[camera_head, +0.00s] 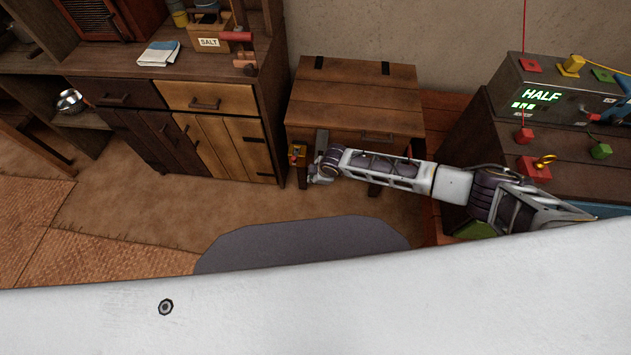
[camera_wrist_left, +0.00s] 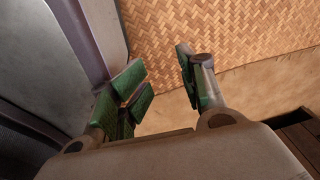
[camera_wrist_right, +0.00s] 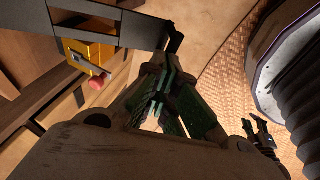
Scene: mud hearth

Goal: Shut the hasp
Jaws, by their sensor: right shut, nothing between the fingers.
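In the right wrist view the yellow block (camera_wrist_right: 83,54) carries a grey lever ending in a red knob (camera_wrist_right: 96,85). A dark metal strap (camera_wrist_right: 105,24), perhaps the hasp, crosses above it; I cannot tell whether it is shut. My right gripper (camera_head: 311,181) is beside the block; its fingers (camera_wrist_right: 163,92) are closed and empty, right of the knob and apart from it. My left gripper (camera_wrist_left: 162,85) is open and empty above the floor, outside the head view.
A cupboard (camera_head: 180,130) with drawers and doors stands to the left, bearing a salt box (camera_head: 208,42). A dark cabinet (camera_head: 470,135) with a lit HALF panel (camera_head: 540,97) stands to the right. Open floor (camera_head: 150,215) lies in front of the cupboard.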

